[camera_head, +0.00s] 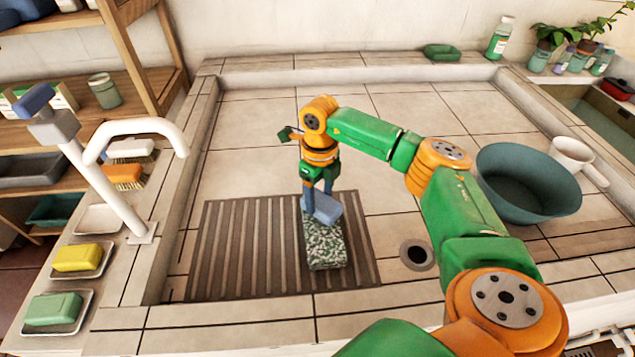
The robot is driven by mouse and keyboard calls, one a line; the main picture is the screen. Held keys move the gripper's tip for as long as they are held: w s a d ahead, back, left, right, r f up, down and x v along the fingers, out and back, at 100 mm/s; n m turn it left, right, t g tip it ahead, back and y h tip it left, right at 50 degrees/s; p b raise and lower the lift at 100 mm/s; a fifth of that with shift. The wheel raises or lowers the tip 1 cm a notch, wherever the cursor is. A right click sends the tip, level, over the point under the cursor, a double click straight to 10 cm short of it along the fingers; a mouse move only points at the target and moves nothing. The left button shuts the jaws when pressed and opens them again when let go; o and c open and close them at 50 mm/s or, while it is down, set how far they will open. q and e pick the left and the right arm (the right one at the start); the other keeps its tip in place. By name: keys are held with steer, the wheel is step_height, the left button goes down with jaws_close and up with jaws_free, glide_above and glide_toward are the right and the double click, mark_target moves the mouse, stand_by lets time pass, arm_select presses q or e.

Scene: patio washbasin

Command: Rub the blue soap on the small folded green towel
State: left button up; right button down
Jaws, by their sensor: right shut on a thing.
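The blue soap (326,209) is a pale blue block in the middle of the basin. My right gripper (320,199) points down and is shut on it. The small folded green towel (326,247) is a speckled green and white pad lying on the dark ribbed mat. The soap is at the towel's far end, just over or touching it; I cannot tell which. My left gripper is not in view.
The ribbed mat (240,250) lies on the tiled basin floor. A drain (416,255) and a teal basin (527,184) are to the right, with a white mug (571,153). A white faucet (112,190), yellow soap (77,257) and green soap (53,309) stand at left. The back floor is clear.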

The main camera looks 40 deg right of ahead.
steer(key=r+p, duration=0.1)
steer(key=r, duration=0.2)
steer(key=r+p, duration=0.1)
steer(key=shift+s+a+r+p, duration=0.25)
steer(key=shift+s+r+p, duration=0.1)
steer(key=shift+s+r, duration=0.05)
steer(key=shift+w+d+r+p, duration=0.15)
steer(key=shift+w+r+p, duration=0.05)
steer(key=shift+r+p, duration=0.75)
steer(key=shift+s+r, duration=0.1)
steer(key=shift+r, duration=0.25)
